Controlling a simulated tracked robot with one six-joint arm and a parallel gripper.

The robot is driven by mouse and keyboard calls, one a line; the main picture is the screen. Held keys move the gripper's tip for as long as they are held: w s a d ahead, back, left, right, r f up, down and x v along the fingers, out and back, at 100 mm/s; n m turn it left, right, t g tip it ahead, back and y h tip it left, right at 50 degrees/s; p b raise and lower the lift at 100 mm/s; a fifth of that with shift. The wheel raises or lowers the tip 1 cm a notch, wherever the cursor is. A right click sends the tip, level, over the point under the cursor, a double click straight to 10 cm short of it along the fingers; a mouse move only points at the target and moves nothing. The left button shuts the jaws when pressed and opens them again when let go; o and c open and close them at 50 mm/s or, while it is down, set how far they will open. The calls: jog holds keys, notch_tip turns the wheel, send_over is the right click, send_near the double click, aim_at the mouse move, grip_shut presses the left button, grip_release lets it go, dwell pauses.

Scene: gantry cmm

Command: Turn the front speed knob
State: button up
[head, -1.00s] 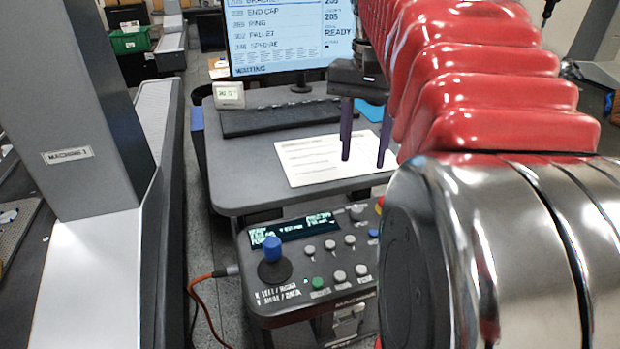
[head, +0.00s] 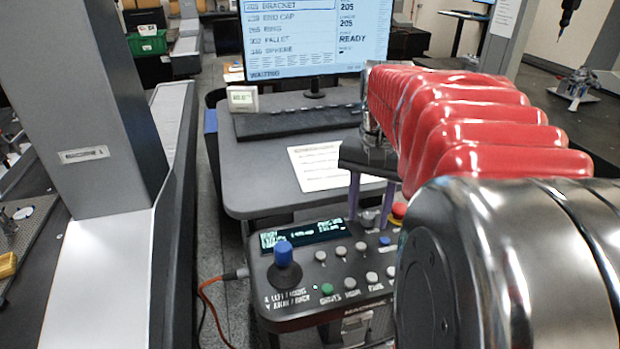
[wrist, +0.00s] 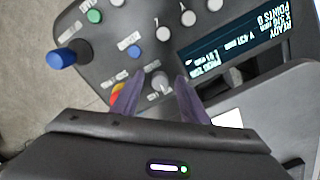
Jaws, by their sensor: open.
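The speed knob (head: 367,217), a grey dial, is at the back right of the control box (head: 280,322), right of its display. It also shows in the wrist view (wrist: 158,83), near the red and yellow stop button (wrist: 117,92). My gripper (head: 370,221) points down at it with purple fingers apart, one on each side in both views. In the wrist view my gripper (wrist: 157,87) is open with nothing clamped. I cannot tell whether the fingers touch the knob. My arm hides the right part of the box in the head view.
A blue-topped joystick (head: 284,255) stands at the box's left. Several buttons (head: 341,251) and a lit display (head: 301,236) are close by. A desk (head: 265,185) with a paper sheet (head: 322,167), keyboard (head: 297,121) and monitor (head: 318,38) stands behind.

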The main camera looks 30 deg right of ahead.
jog(key=shift+f, duration=0.1)
jog(key=shift+c, duration=0.5)
grip_shut()
jog(key=shift+n, duration=0.5)
jog(key=n, duration=0.3)
jog(key=shift+n, duration=0.3)
jog(key=n, duration=0.5)
jog(key=shift+d, duration=0.1)
jog(key=shift+o, duration=0.5)
grip_release()
